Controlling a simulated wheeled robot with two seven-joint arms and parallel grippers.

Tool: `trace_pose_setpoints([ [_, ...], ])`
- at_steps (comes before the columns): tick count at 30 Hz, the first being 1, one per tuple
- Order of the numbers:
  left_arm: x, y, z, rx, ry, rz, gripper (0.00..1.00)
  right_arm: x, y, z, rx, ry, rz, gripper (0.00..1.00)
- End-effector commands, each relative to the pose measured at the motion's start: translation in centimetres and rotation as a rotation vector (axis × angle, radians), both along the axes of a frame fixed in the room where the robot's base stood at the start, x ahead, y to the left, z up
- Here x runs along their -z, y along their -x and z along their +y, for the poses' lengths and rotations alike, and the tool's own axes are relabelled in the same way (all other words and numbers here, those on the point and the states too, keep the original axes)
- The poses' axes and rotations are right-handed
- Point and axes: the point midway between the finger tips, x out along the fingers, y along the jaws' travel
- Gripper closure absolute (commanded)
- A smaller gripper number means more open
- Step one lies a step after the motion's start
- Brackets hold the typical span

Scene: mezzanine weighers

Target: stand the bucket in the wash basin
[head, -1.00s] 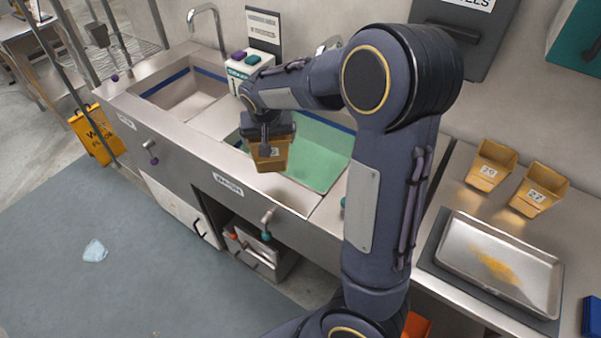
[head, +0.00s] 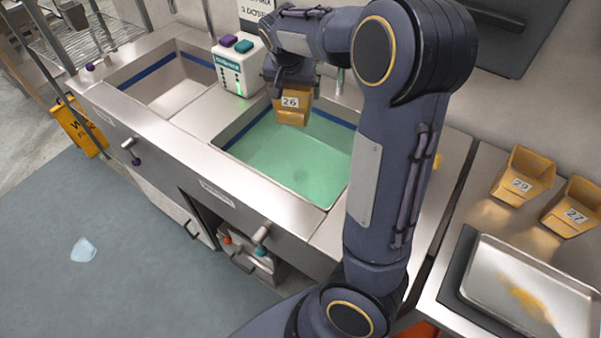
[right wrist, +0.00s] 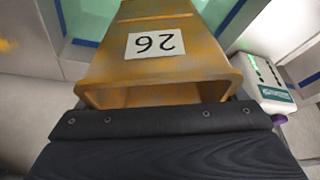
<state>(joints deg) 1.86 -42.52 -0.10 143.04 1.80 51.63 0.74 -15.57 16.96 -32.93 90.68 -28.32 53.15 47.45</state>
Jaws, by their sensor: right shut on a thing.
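The mustard-yellow bucket (head: 292,106), labelled 26, hangs upright or nearly so above the back part of the right-hand basin (head: 335,196), clear of its floor. This basin has a green inside, apparently liquid, and a blue band. The left-hand basin (head: 180,82) looks empty, also with a blue band; I cannot read which one is labelled wash. My right gripper (head: 288,84) is shut on the bucket at its upper edge. In the right wrist view the bucket (right wrist: 155,65) sticks out past the dark jaw (right wrist: 160,120). My left gripper is not in view.
A white dispenser (head: 238,68) with purple and teal buttons stands between the basins at the back. Two more yellow buckets, 29 (head: 522,178) and 27 (head: 575,208), stand on the right counter behind a metal tray (head: 530,285). A yellow floor sign (head: 80,128) stands at left.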

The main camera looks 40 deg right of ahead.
Motion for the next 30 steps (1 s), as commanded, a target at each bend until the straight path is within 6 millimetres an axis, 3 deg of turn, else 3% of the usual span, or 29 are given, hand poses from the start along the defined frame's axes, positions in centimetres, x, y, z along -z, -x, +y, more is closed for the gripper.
trace_pose_setpoints([
  [1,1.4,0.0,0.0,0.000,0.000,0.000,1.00,1.5,0.0,0.0,0.000,0.000,-0.001,0.46],
  [11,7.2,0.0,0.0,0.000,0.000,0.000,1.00,8.8,-0.1,0.0,-0.001,0.002,0.001,0.46],
  [18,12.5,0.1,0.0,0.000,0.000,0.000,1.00,17.1,0.0,0.0,0.000,0.001,0.002,0.46],
  [30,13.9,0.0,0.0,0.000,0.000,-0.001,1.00,23.7,0.1,0.1,0.000,0.000,0.004,0.46],
])
